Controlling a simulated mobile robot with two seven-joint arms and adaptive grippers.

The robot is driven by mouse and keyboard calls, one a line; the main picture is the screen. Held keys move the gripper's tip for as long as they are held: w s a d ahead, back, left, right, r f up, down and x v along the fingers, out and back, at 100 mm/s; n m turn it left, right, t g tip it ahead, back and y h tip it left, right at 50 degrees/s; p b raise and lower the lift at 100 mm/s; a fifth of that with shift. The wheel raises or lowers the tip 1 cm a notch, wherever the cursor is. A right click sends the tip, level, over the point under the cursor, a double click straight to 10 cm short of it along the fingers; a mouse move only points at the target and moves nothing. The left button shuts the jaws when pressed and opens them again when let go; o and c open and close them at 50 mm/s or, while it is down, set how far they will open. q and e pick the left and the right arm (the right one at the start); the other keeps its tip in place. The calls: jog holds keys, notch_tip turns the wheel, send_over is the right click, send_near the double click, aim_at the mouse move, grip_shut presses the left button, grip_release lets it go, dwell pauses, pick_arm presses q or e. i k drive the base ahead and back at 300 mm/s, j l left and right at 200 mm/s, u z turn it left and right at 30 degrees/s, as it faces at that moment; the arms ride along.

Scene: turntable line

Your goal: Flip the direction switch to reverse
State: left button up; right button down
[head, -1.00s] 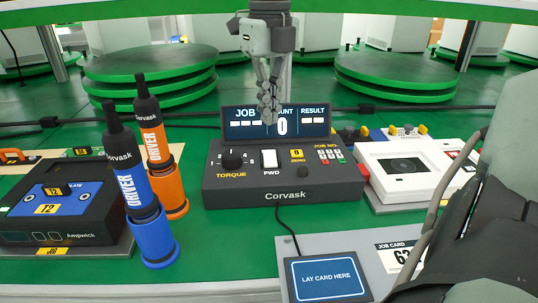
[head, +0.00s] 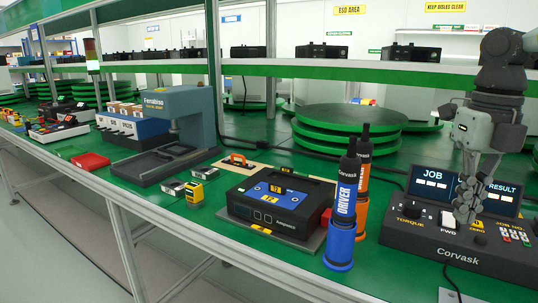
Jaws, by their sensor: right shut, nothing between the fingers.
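The dark Corvask controller (head: 460,256) stands at the right of the view, with a lit display (head: 430,184) at its back. Its white direction switch (head: 448,219) sits on the top panel above the label FWD. The black torque knob (head: 413,208) is left of it. My right gripper (head: 464,217) points down with its fingers shut and empty. Its tips are close to the right of the switch in the picture and cover part of the display. I cannot tell whether they touch the panel. The left gripper is out of view.
A blue driver (head: 344,205) and an orange driver (head: 362,190) stand in holders left of the controller. A black Ampwick box (head: 275,222) lies further left, then a grey-blue press (head: 178,112).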

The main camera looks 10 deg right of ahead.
aim_at(448, 220)
jog(key=k+j, duration=0.8)
jog(key=j, duration=0.2)
